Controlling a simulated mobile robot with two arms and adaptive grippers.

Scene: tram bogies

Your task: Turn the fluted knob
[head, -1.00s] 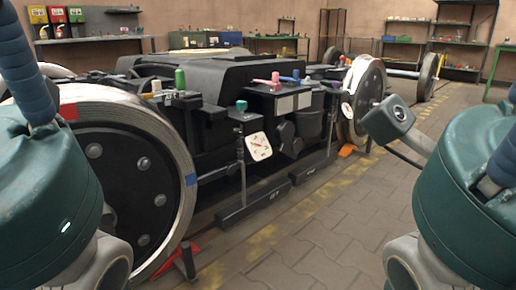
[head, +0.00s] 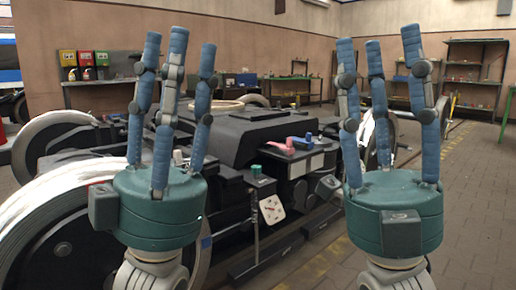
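A small green knob (head: 256,170) stands on a dark box on the near side of the bogie, above a white dial plate (head: 272,208). A pink handle (head: 289,145) and a blue one (head: 308,137) stand further back to the right. Which of these is fluted is too small to tell. My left gripper (head: 180,42) points up with its three blue fingers spread, open and empty, left of the green knob and nearer to me. My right gripper (head: 378,42) also points up, open and empty, right of the knob. The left gripper hides part of the bogie's top.
The dark bogie (head: 235,122) fills the middle, with a large wheel (head: 60,235) at near left. My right gripper partly covers the far wheel. Free paved floor (head: 475,215) lies at the right. A bench (head: 115,90) and shelves (head: 478,75) stand along the back wall.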

